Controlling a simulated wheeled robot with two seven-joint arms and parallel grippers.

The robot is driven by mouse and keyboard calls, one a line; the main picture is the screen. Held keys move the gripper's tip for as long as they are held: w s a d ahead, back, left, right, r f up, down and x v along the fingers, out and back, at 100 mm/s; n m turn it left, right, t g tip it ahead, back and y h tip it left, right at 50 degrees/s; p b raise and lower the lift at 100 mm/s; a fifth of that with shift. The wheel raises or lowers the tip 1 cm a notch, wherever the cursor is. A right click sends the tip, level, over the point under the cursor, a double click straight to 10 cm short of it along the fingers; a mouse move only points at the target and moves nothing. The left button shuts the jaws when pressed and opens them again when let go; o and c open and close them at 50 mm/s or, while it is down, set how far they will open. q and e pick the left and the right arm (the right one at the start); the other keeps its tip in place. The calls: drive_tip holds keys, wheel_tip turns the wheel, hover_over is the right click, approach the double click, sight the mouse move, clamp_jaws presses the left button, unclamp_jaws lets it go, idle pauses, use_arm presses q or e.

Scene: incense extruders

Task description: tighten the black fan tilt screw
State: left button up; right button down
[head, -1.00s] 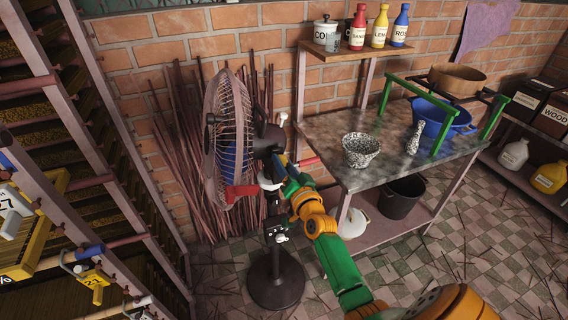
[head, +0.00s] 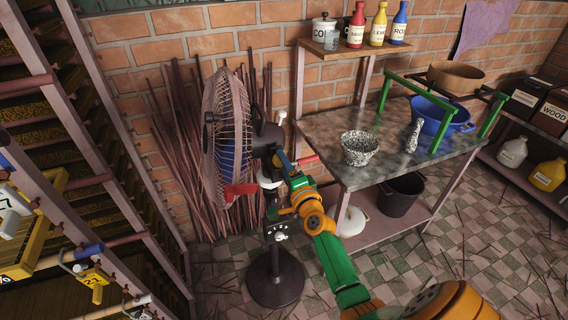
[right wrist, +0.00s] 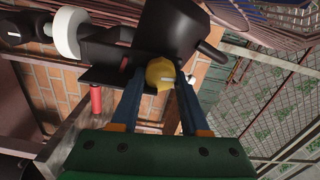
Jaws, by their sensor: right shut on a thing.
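The black fan (head: 228,140) stands upright on a pole with a round black base (head: 275,280), its caged head facing left. In the right wrist view, the tilt screw shows as a round yellow knob (right wrist: 160,72) with a pale mark, under the black fan housing (right wrist: 165,28). My right gripper (right wrist: 158,88) has its two blue fingers closed on either side of this knob. In the head view my right gripper (head: 283,160) is at the fan's neck, just behind the motor, and hides the knob there. My left gripper is not in view.
A workbench (head: 390,145) with a speckled pot (head: 360,148) and a blue basin (head: 438,118) stands right of the fan. Thin sticks (head: 185,160) lean on the brick wall behind. A rack (head: 90,130) fills the left side.

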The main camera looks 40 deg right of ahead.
drive_tip(key=shift+m, duration=0.5)
drive_tip(key=shift+c, duration=2)
unclamp_jaws()
drive_tip(key=shift+w+a, duration=0.1)
drive_tip(key=v, duration=0.7)
